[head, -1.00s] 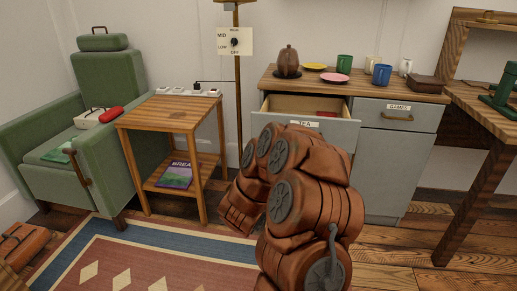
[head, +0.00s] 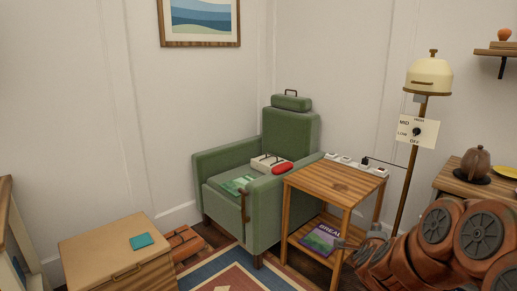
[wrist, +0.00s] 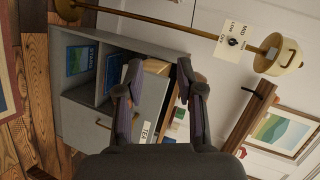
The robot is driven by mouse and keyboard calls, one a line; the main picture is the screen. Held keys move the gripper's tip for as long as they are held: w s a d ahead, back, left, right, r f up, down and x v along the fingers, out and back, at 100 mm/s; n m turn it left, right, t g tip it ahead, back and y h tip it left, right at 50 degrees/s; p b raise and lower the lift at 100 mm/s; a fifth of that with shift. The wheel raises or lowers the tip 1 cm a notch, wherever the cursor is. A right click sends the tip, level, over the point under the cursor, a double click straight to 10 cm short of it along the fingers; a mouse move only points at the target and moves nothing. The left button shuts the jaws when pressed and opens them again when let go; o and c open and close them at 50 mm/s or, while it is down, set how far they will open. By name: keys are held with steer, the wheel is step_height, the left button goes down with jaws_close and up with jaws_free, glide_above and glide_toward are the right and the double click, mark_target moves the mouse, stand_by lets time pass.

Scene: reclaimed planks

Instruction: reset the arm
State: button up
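My reddish-brown arm shows at the lower right of the head view, in front of the side table's right side. The grey end at its left (head: 352,246) is small and partly hidden. In the wrist view my gripper (wrist: 161,80) has its two dark fingers spread apart, with nothing held between them. Behind the fingers, tilted in the picture, is the grey cabinet (wrist: 95,122) with its drawer labelled TEA (wrist: 146,131) pulled open. Some items lie in the drawer, too small to make out.
A wooden side table (head: 328,184) stands beside a green armchair (head: 291,137). A floor lamp (head: 429,75) with a dial panel is behind my arm. A tan chest (head: 105,250) with a teal item (head: 142,241) stands at lower left. Rug (head: 232,278) covers the floor between.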

steer(key=s+a+r+n+g+y+p, duration=0.2)
steer(key=s+a+r+n+y+p, duration=0.3)
steer(key=a, duration=0.5)
steer(key=s+a+r+n+g+y+p, duration=0.3)
steer(key=s+a+r+n+p, duration=0.35)
steer(key=a+n, duration=0.2)
steer(key=s+r+n+g+p, duration=0.2)
steer(key=s+r+g+p, duration=0.1)
steer(key=s, duration=0.7)
steer(key=s+r+n+g+p, duration=0.3)
steer(key=s+r+p, duration=0.1)
steer(key=s, duration=0.6)
steer(key=s+r+n+g+h+p, duration=0.1)
steer(key=s+r+n+g+p, duration=0.2)
steer(key=s, duration=0.7)
steer(key=shift+d+r+p, duration=0.35)
steer(key=shift+r+p, duration=0.3)
steer(key=shift+p, duration=0.15)
